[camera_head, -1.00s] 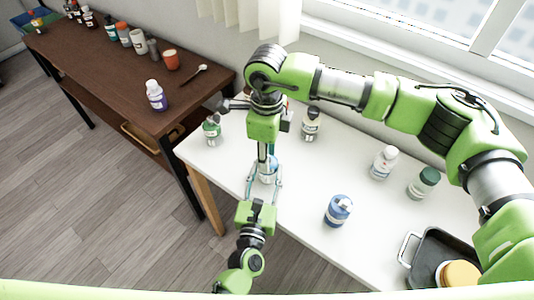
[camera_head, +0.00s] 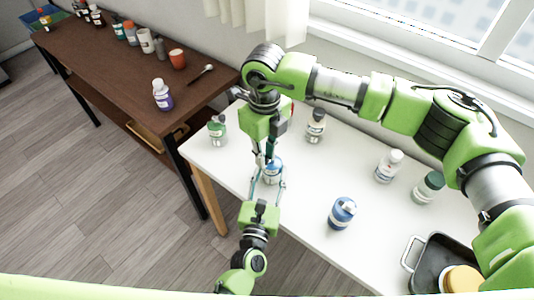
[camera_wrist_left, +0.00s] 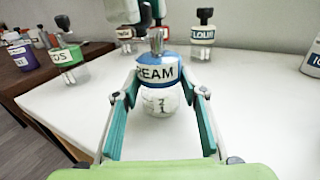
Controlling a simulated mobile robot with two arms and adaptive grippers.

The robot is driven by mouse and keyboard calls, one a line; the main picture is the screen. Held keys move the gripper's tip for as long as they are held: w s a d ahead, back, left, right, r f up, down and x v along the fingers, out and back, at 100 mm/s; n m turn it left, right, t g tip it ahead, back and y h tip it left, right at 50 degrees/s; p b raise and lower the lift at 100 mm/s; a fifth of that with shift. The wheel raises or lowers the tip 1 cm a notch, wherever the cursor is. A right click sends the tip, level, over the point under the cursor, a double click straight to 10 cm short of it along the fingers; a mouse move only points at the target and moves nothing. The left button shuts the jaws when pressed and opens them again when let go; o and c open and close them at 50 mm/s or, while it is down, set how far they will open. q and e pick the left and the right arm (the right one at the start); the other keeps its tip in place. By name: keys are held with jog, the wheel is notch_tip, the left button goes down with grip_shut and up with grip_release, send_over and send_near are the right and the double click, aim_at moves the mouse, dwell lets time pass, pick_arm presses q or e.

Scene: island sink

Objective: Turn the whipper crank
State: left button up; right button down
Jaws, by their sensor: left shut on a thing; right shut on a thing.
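The whipper (camera_head: 273,172) is a jar with a blue upper band, standing upright near the left end of the white table. In the left wrist view the whipper (camera_wrist_left: 157,72) shows part of a word, "REAM", on its band, with a grey upright part on top. My left gripper (camera_head: 267,186) is shut on its lower body from the front, one finger on each side; its fingers also show in the left wrist view (camera_wrist_left: 160,100). My right gripper (camera_head: 268,155) points down from above and is shut at the whipper's top, on the crank, which its fingers largely hide.
A green-labelled bottle (camera_head: 217,130) and a pale bottle (camera_head: 316,125) stand close by. A blue jar (camera_head: 342,213), a white bottle (camera_head: 389,166) and a dark-capped bottle (camera_head: 428,187) stand rightward. A black pan (camera_head: 425,265) is front right. A brown table (camera_head: 130,60) adjoins the left.

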jog(key=c, duration=1.9)
grip_release()
jog(key=shift+r, duration=0.1)
notch_tip(320, 180, up, 12)
jog(key=shift+f, duration=0.1)
